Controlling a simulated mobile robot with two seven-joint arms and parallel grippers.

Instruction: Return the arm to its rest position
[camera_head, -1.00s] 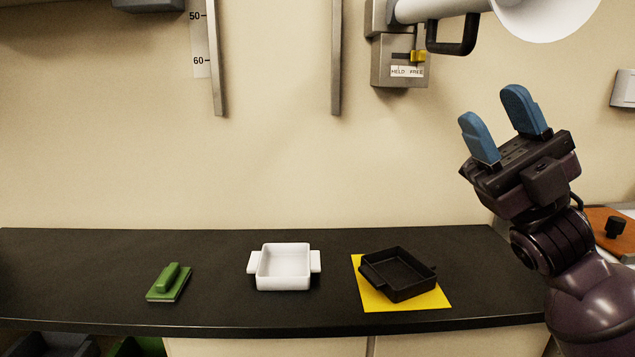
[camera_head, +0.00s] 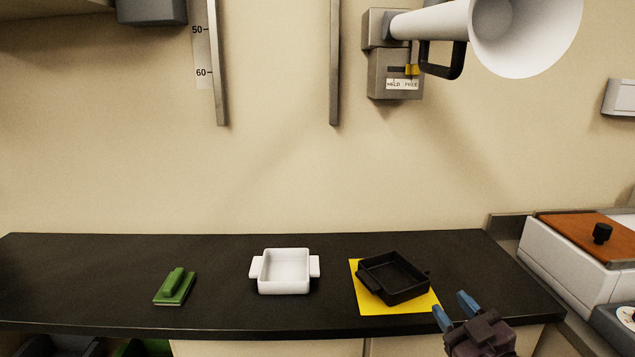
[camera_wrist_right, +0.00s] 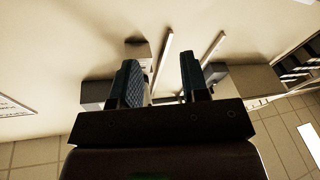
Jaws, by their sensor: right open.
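My right gripper (camera_head: 456,309) is low at the right of the head view, in front of the counter's front edge. Its two blue fingers stand apart with nothing between them. In the right wrist view the open fingers (camera_wrist_right: 160,82) point toward the wall, with a gap between them. Most of my right arm is below the head view. My left gripper is in neither view.
On the black counter (camera_head: 215,255) are a green block with a handle (camera_head: 174,287), a white tray (camera_head: 284,287) and a black tray (camera_head: 395,279) on a yellow mat (camera_head: 377,305). A white funnel-shaped fixture (camera_head: 520,35) hangs above. A white machine with an orange lid (camera_head: 578,236) stands right.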

